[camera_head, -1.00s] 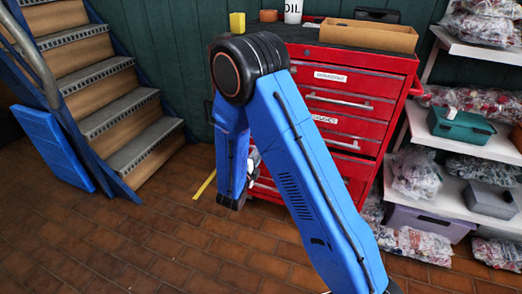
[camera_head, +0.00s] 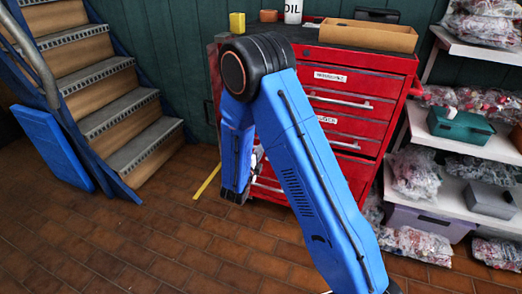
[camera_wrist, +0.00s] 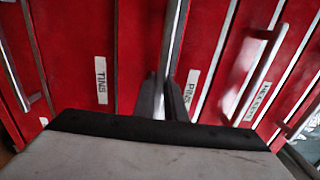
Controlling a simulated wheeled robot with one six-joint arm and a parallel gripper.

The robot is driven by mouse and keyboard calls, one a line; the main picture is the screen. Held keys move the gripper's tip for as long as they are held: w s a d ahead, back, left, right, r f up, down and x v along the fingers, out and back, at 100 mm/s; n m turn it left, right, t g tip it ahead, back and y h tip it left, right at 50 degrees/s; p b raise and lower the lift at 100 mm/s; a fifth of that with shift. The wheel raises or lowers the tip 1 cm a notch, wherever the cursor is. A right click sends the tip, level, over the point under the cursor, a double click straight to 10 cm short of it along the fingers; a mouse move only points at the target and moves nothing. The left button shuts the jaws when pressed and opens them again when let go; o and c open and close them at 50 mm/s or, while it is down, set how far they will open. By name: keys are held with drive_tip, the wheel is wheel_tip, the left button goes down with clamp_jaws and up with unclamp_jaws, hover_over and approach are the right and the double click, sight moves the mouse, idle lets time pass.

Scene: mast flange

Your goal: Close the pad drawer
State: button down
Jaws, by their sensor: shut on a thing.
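The red drawer cabinet (camera_head: 345,100) stands behind my blue arm in the head view. Several of its drawers have pale bar handles and white labels. I cannot read a pad label, so I cannot tell which drawer is the pad drawer. In the wrist view, my gripper (camera_wrist: 165,98) is shut on a drawer handle (camera_wrist: 176,45). The handle runs upright in that picture between two labelled red fronts (camera_wrist: 130,60). In the head view, my arm hides the gripper and part of the lower drawers. How far the held drawer stands out cannot be told.
A cardboard tray (camera_head: 368,36), a yellow block (camera_head: 237,22) and an oil can (camera_head: 293,12) stand on the cabinet. Shelves with bagged goods and a green box (camera_head: 461,126) are at right. Stairs (camera_head: 115,105) stand at left. The tiled floor (camera_head: 130,240) is clear in front.

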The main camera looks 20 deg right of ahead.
drive_tip(key=shift+x, duration=1.95)
drive_tip(key=c, duration=1.8)
unclamp_jaws()
drive_tip(key=shift+w+d, duration=0.1)
drive_tip(key=v, duration=1.7)
